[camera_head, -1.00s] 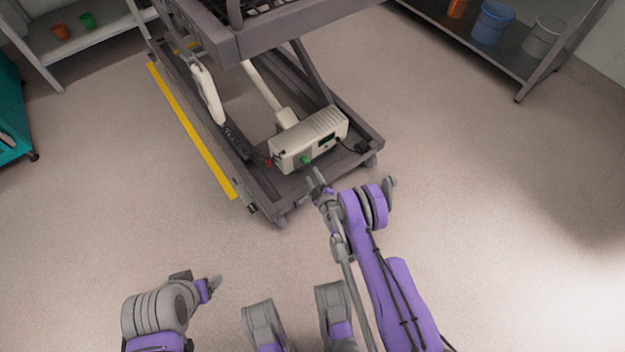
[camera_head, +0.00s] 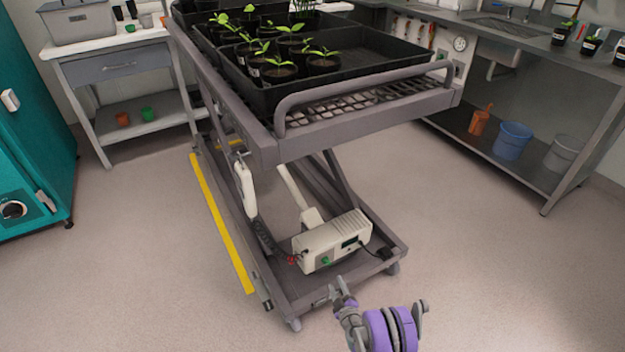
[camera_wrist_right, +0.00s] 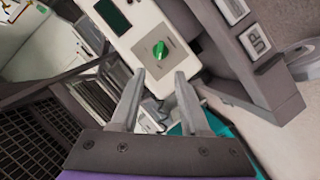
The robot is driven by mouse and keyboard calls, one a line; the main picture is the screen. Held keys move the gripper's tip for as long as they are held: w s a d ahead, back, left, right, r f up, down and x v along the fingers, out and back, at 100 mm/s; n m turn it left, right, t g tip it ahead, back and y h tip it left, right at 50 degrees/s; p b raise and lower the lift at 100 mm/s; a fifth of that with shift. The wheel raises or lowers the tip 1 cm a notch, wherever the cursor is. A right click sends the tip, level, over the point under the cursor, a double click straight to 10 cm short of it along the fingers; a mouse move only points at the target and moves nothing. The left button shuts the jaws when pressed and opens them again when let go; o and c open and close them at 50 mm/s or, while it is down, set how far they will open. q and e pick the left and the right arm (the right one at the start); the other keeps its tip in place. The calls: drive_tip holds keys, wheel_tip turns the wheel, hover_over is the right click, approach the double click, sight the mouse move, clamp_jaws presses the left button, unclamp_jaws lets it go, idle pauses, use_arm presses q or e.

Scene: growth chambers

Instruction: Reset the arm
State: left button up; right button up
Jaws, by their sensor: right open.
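My right gripper (camera_head: 341,290) shows at the bottom of the head view, in front of the near end of the lift cart's base. In the right wrist view the right gripper (camera_wrist_right: 157,82) has its two fingers apart with nothing between them. Beyond the fingertips is the cream control box (camera_wrist_right: 143,30) with a green knob (camera_wrist_right: 160,50). The same control box (camera_head: 330,240) sits on the cart's base in the head view. I cannot tell how far the fingertips are from it. My left gripper is not in the head view.
The grey lift cart (camera_head: 365,135) carries a black tray (camera_head: 380,60) with several potted seedlings. A yellow floor strip (camera_head: 222,225) runs along its left. A teal cabinet (camera_head: 35,150) stands left, a steel bench (camera_head: 520,165) right. The floor at lower right is clear.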

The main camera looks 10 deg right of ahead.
drive_tip(key=w+d+r+m+g+h, duration=0.1)
drive_tip(key=d+r+m+h, duration=0.2)
drive_tip(key=r, duration=0.9)
drive_tip(key=w+d+r+m+h, duration=0.1)
drive_tip(key=d+r+m+h, duration=0.15)
drive_tip(key=r, duration=1.05)
drive_tip(key=s+d+r+m+g, duration=0.2)
drive_tip(key=s+r+m+g, duration=0.15)
drive_tip(key=s+r, duration=0.55)
drive_tip(key=s+a+m+g+y, duration=0.1)
drive_tip(key=s+a+g+y, duration=0.2)
drive_tip(key=s, duration=1.2)
drive_tip(key=s+a+m+g+y, duration=0.1)
drive_tip(key=s+a+g+y, duration=0.3)
drive_tip(key=s, duration=1.2)
use_arm(q)
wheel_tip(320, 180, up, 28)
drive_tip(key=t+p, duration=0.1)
drive_tip(key=p, duration=2.4)
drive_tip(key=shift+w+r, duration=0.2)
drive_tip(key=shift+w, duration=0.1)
use_arm(e)
wheel_tip(320, 180, up, 28)
drive_tip(key=w+a+t+h, duration=0.1)
drive_tip(key=t+h, duration=0.1)
drive_tip(key=shift+f, duration=0.2)
